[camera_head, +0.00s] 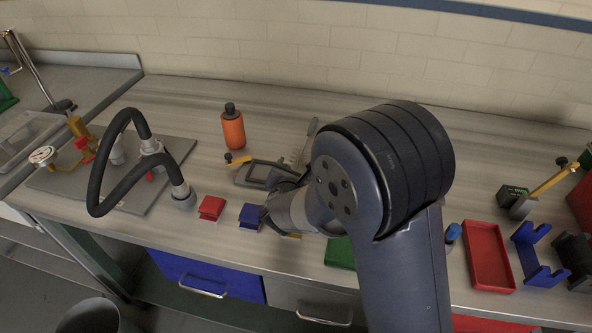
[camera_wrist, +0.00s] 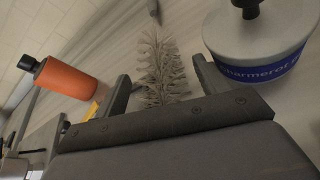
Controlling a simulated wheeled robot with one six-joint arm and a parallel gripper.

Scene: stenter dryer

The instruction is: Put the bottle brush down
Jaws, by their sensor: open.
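The bottle brush (camera_wrist: 162,66) shows in the wrist view as a pale, bristly head tapering away from me. My gripper (camera_wrist: 160,69) is open, with one finger on each side of the brush and a visible gap to the bristles on both sides. The brush's near end is hidden behind the gripper's palm. I cannot tell whether the brush rests fully on the worktop. In the head view my gripper is over the middle of the worktop (camera_head: 185,100), partly hidden by my arm; little of the brush shows there.
An orange bottle (camera_head: 232,130) stands left of the gripper. A white tub with a blue label (camera_wrist: 262,45) is close to the right finger. Red (camera_head: 211,208) and blue (camera_head: 250,216) blocks sit near the front edge. A red tray (camera_head: 488,257) is at right.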

